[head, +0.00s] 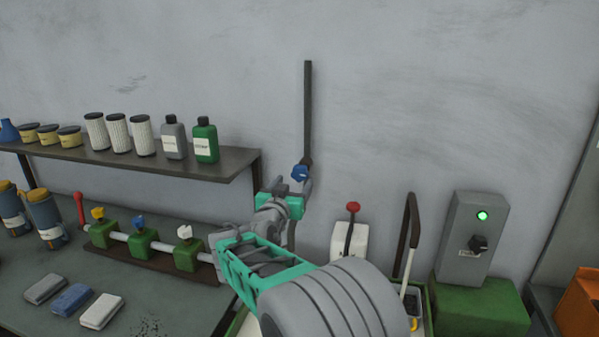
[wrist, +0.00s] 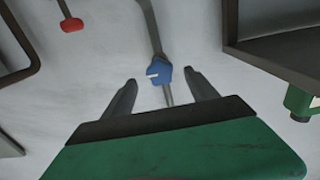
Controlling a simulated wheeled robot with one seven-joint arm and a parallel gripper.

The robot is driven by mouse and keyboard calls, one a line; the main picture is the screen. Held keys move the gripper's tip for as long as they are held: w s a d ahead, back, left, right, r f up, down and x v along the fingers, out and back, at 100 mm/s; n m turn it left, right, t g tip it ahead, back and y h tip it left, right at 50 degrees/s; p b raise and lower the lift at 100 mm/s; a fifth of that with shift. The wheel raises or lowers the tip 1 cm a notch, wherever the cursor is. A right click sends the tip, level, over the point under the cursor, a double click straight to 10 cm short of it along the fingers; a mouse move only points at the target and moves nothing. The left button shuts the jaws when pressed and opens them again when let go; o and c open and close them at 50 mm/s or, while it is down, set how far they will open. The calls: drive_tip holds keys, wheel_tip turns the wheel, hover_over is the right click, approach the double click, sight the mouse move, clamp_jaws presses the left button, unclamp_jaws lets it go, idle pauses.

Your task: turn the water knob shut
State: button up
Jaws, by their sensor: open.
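A blue knob (head: 300,172) sits on a dark vertical pipe (head: 308,110) on the grey wall. In the wrist view the blue knob (wrist: 160,75) has a white mark pointing left, and it lies between my two fingertips in the picture. My gripper (head: 291,184) is open and empty, with its fingers spread towards the knob. I cannot tell whether a finger touches the knob. A second blue knob (head: 138,221) sits on a green valve block on the bench, between a yellow knob (head: 97,213) and a white knob (head: 184,232).
A shelf (head: 220,166) with bottles and filters is left of my gripper. A red-knobbed lever (head: 353,208) stands on a white box to the right, beside a dark handle (head: 412,220). A grey switch box (head: 471,238) with a green light is further right.

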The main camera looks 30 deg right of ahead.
sight(299, 176)
drive_tip(key=p+x, duration=0.2)
drive_tip(key=x, duration=0.4)
drive_tip(key=shift+w+d, duration=0.15)
drive_tip(key=shift+d, duration=0.1)
drive_tip(key=shift+c, duration=0.2)
drive_tip(key=c, duration=1.3)
